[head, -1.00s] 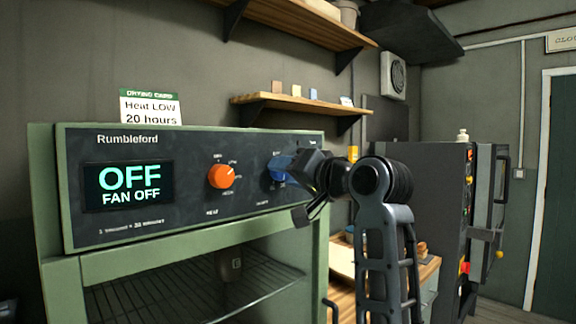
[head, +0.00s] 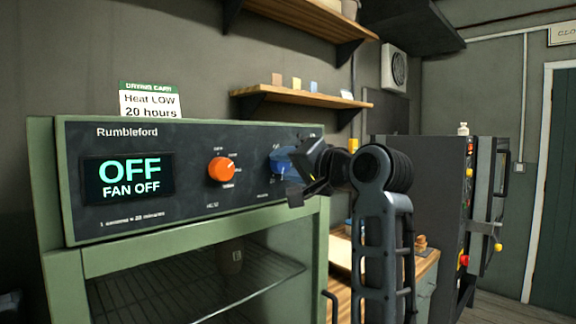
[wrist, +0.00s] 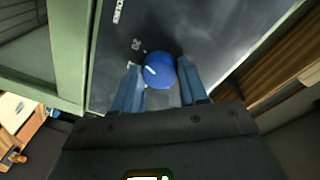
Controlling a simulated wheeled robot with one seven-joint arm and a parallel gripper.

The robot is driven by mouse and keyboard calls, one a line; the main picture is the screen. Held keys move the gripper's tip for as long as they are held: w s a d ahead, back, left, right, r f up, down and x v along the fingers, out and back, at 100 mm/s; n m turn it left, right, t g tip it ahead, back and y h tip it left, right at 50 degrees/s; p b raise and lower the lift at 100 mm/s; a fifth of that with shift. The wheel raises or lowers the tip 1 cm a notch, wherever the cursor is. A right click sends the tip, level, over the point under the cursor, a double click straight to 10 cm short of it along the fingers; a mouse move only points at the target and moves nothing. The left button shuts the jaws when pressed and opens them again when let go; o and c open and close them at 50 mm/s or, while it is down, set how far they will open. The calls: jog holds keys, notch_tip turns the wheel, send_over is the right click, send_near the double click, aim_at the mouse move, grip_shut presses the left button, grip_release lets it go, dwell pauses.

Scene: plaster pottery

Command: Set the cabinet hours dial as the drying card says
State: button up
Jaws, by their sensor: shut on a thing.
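The drying card (head: 150,104) stands on top of the cabinet (head: 85,262) and reads "Heat LOW, 20 hours". The cabinet's display (head: 128,180) reads "OFF, FAN OFF". The blue dial (head: 281,160) is at the right of the dark panel; its label is too small to read, and my gripper partly hides it. In the wrist view the blue dial (wrist: 160,72) sits between the two fingers of my gripper (wrist: 160,80), with a white pointer mark on its face. My gripper is shut on it. The orange dial (head: 221,170) is to its left, untouched.
A small shelf (head: 300,97) with several small blocks is above the panel's right end. A wooden counter (head: 345,290) and a dark machine (head: 425,200) are at the right. Wire racks (head: 190,285) show inside the cabinet.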

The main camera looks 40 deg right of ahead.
jog(key=o, duration=1.1)
jog(key=shift+s+a+r+b, duration=0.1)
jog(key=shift+s+b, duration=0.15)
jog(key=shift+s, duration=1.05)
jog(key=shift+s+a+f+b, duration=0.15)
jog(key=shift+s+b, duration=0.15)
jog(key=shift+s, duration=1)
jog(key=shift+s+a+r+b, duration=0.15)
jog(key=shift+s+b, duration=0.1)
jog(key=shift+s, duration=1.05)
